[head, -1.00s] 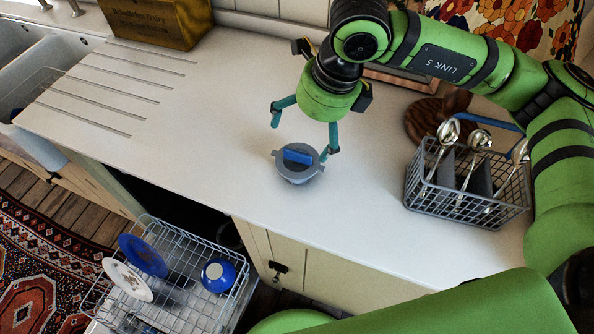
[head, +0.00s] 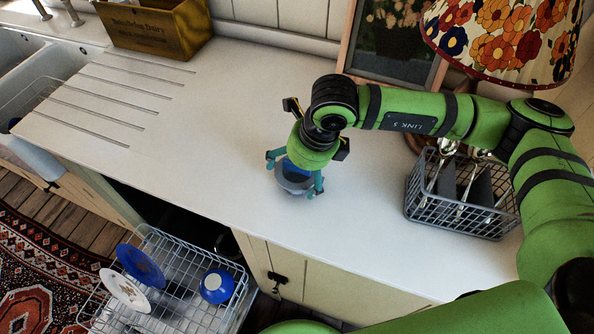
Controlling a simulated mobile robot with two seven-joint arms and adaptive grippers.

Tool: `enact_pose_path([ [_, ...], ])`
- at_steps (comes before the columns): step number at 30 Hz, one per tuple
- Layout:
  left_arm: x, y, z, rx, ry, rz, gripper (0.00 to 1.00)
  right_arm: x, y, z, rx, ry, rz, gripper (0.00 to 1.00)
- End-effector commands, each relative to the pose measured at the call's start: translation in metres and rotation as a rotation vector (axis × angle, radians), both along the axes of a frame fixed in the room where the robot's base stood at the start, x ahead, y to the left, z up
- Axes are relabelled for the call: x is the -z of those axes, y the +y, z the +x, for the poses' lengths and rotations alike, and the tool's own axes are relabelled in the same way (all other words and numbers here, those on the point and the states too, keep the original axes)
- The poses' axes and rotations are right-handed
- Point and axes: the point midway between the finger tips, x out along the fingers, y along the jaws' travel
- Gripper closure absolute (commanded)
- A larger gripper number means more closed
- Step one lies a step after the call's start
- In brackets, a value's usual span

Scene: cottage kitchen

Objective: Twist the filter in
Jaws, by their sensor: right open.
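The filter (head: 295,184) is a grey, round piece with a flared rim and a blue handle on top (head: 292,168). It sits on the white countertop, left of the cutlery basket. My right gripper (head: 294,178) is right above it, with its teal fingers open, one on each side of the filter. The palm hides part of the blue handle. I cannot tell whether the fingers touch the filter. My left gripper is not in view.
A wire cutlery basket (head: 418,199) with spoons stands on the right of the counter (head: 215,140). An open dishwasher rack (head: 185,262) with plates and a blue cup is below the front edge. A wooden box (head: 150,30) stands at the back left.

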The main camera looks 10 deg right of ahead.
Motion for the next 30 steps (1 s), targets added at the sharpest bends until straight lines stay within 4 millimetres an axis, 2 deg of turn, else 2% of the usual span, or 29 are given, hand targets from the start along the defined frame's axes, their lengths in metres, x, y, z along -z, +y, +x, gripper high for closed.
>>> enact_pose_path([
  [3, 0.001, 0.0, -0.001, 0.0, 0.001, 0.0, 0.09, 0.0, 0.0, 0.0, 0.0, 0.0, 0.0, 0.0],
  [4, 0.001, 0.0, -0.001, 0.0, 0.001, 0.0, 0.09, 0.0, 0.0, 0.0, 0.0, 0.0, 0.0, 0.08],
  [7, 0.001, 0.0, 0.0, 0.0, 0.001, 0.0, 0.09, 0.0, 0.0, 0.0, 0.0, 0.0, 0.0, 0.48],
  [8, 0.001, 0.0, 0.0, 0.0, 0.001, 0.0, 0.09, 0.0, 0.0, 0.0, 0.0, 0.0, 0.0, 0.56],
  [9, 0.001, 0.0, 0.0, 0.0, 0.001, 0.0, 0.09, 0.0, 0.0, 0.0, 0.0, 0.001, -0.001, 0.59],
  [23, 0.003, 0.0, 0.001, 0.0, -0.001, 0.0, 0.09, 0.001, -0.001, -0.002, -0.001, 0.008, -0.006, 0.61],
  [26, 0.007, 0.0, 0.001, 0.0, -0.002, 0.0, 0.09, -0.005, 0.0, -0.002, -0.001, 0.007, -0.004, 0.61],
  [27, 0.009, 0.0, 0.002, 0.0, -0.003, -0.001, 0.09, -0.009, 0.0, -0.001, 0.0, 0.006, -0.004, 0.7],
  [30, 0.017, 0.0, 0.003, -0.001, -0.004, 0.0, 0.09, -0.024, 0.0, 0.0, 0.0, 0.0, -0.001, 0.71],
])
